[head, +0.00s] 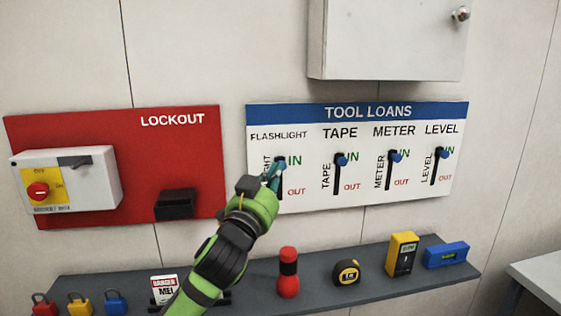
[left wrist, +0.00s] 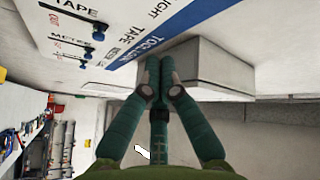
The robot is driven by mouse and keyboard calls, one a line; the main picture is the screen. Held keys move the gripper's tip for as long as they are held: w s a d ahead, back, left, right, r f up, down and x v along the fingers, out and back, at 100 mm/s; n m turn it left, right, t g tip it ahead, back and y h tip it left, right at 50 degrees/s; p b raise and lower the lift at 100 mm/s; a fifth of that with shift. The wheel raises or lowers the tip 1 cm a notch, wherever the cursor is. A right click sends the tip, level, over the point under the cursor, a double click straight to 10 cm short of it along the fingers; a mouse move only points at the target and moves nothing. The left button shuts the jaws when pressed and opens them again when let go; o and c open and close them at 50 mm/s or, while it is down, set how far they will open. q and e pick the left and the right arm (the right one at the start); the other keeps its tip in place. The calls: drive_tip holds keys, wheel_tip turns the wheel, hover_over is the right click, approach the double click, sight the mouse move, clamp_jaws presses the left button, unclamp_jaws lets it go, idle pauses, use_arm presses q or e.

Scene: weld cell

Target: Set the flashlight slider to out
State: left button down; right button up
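The flashlight slider's blue knob (head: 281,160) is at the upper end of its dark slot, beside the green IN, on the TOOL LOANS board (head: 310,192). My left gripper (head: 273,172) reaches up from below, its teal fingertips at the knob and covering part of the slot. I cannot tell whether they touch it. In the left wrist view the fingers (left wrist: 160,66) are brought together in front of the board, and the flashlight knob is not visible there. The flashlight's OUT label shows just right of the gripper. My right gripper is not in view.
The tape (head: 340,159), meter (head: 396,156) and level (head: 442,154) sliders are also up by IN. A grey shelf (head: 320,300) below holds a red flashlight (head: 288,272), tape, meter and level. A red lockout board (head: 140,200) is left; a cabinet (head: 385,40) hangs above.

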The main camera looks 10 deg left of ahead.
sight(283, 197)
use_arm(q)
drive_tip(key=r+p+x, duration=0.1)
drive_tip(key=p+x, duration=0.3)
drive_tip(key=x, duration=0.6)
drive_tip(key=f, duration=0.1)
drive_tip(key=a+f+p, duration=0.1)
drive_tip(key=a+f, duration=0.1)
drive_tip(key=f, duration=0.1)
drive_tip(key=shift+s+f+p, duration=0.1)
drive_tip(key=shift+f+p, duration=0.05)
drive_tip(key=shift+p, duration=0.15)
drive_tip(key=shift+d, duration=0.1)
wheel_tip(283, 197, down, 10)
drive_tip(key=b, duration=0.8)
